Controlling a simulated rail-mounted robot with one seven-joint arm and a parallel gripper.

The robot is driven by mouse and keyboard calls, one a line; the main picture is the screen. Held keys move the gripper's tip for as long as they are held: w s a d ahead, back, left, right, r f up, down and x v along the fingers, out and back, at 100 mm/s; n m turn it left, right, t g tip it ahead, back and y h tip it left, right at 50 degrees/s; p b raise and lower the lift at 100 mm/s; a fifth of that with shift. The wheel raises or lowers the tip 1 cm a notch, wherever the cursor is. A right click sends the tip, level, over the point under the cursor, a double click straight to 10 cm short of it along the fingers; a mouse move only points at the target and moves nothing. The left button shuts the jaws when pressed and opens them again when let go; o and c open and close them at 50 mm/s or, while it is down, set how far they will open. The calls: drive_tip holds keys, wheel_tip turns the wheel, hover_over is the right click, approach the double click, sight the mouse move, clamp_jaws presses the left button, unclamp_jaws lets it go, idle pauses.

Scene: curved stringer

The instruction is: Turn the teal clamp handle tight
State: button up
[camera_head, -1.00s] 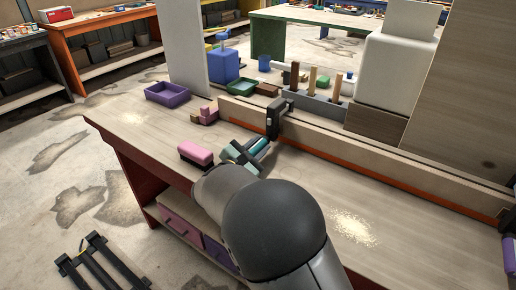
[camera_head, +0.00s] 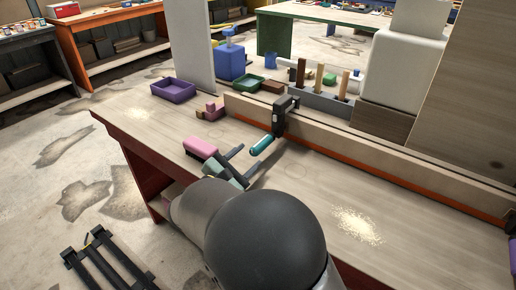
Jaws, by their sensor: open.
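The teal clamp handle (camera_head: 263,145) sticks out toward the front left from the black clamp (camera_head: 280,118), which sits on the long wooden stringer (camera_head: 345,143). My gripper (camera_head: 240,163) is open, just in front and to the left of the handle's free end. The fingers look apart from the handle, with a small gap showing. My arm covers the bench in front of the gripper, and nothing shows between the fingers.
A pink-topped brush (camera_head: 201,147) lies close to the left of my gripper. A purple tray (camera_head: 173,91) and small pink blocks (camera_head: 213,110) are farther back. A sawdust pile (camera_head: 357,225) lies on the right. The bench top (camera_head: 300,182) between is clear.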

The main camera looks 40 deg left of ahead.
drive_tip(key=s, duration=0.9)
drive_tip(key=shift+d, duration=0.1)
